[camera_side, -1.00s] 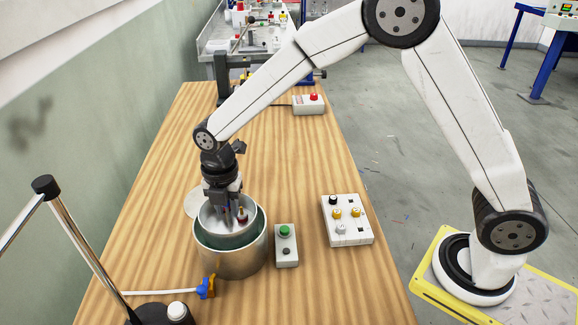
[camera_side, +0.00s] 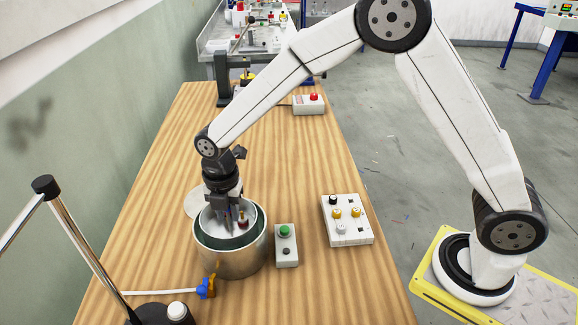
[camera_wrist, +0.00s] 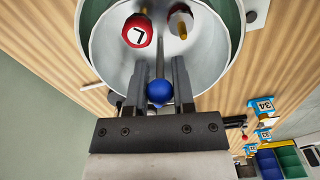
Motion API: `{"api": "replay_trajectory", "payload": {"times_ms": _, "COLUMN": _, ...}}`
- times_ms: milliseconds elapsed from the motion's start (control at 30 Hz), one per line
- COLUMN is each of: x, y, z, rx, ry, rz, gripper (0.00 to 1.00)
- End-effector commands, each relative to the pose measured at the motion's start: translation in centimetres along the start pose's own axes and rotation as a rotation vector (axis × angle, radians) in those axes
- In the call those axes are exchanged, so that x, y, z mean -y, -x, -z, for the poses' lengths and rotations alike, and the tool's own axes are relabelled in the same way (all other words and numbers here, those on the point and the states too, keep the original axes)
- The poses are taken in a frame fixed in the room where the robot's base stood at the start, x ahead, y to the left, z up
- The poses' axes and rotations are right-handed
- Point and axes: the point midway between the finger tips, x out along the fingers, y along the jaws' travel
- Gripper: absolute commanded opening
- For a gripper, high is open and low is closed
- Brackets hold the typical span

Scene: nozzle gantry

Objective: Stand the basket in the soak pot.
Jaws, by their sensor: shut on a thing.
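The basket (camera_side: 208,216) is a pale round bowl inside the mouth of the metal soak pot (camera_side: 232,262). Its rim stands near the pot's rim, with a dark green band between them; I cannot tell whether its bottom rests on the pot floor. My gripper (camera_side: 228,205) points down into the basket. In the wrist view my gripper (camera_wrist: 160,82) has its fingers on both sides of a blue ball knob (camera_wrist: 160,93) at the basket (camera_wrist: 205,75). A red-capped piece (camera_wrist: 138,32) and a second piece with a yellowish stem (camera_wrist: 181,25) lie in the basket.
A green-button box (camera_side: 286,245) stands close to the pot's right, with a knob panel (camera_side: 347,220) beyond. A blue valve (camera_side: 206,288) on a white hose sits at the pot's front left. A pale disc (camera_side: 193,204) lies behind the pot.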

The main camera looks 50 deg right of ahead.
Motion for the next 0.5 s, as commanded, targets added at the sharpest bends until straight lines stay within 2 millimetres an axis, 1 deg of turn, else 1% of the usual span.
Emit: {"api": "replay_trajectory", "payload": {"times_ms": 500, "x": -0.02, "y": -0.70, "z": 0.00, "rx": 0.000, "ry": 0.000, "rz": -0.001, "gripper": 0.00}}
